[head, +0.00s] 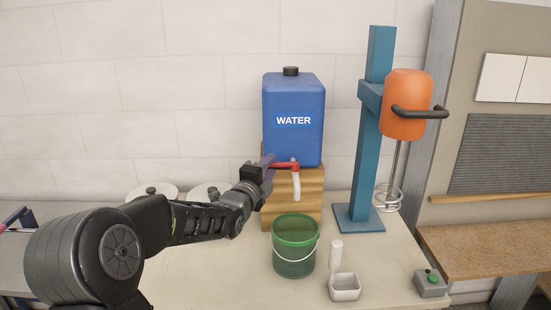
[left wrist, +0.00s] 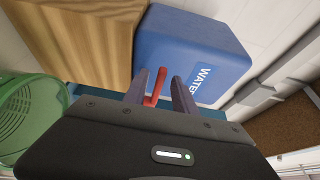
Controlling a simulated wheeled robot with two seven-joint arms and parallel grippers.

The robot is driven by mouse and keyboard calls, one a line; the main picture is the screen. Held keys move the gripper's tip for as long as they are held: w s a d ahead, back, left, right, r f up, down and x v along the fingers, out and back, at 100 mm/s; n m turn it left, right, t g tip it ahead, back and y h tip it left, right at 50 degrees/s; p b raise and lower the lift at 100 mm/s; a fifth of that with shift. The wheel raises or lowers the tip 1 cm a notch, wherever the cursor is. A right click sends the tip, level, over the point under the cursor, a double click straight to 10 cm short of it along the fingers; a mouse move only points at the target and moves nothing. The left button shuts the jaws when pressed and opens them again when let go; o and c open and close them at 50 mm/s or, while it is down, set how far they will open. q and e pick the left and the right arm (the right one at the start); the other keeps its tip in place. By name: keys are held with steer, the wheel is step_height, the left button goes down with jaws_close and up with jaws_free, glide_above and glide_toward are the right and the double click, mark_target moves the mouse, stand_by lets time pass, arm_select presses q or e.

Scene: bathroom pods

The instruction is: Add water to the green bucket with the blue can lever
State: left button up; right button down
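The blue water can (head: 293,145) stands on a wooden block (head: 313,207) against the wall. Its red lever (head: 288,167) sits low on its front, above a white spout (head: 297,187). The green bucket (head: 294,258) stands on the table below the spout, its wire handle hanging down in front. Whether it holds water cannot be told. My left gripper (head: 266,164) is at the left end of the lever. In the left wrist view its two fingers (left wrist: 159,76) are apart, with the red lever (left wrist: 157,86) between them. My right gripper is not in view.
A blue stand (head: 378,150) with an orange mixer (head: 405,108) and wire whisk is at the right. A white scoop (head: 344,288) and a grey box with a green button (head: 430,283) lie on the table. White round lids (head: 152,191) are behind my left arm.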

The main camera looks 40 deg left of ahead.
arm_select(q)
steer(key=p+x, duration=0.1)
steer(key=x, duration=0.4)
jaws_close()
steer(key=shift+f, duration=0.1)
stand_by(1.3)
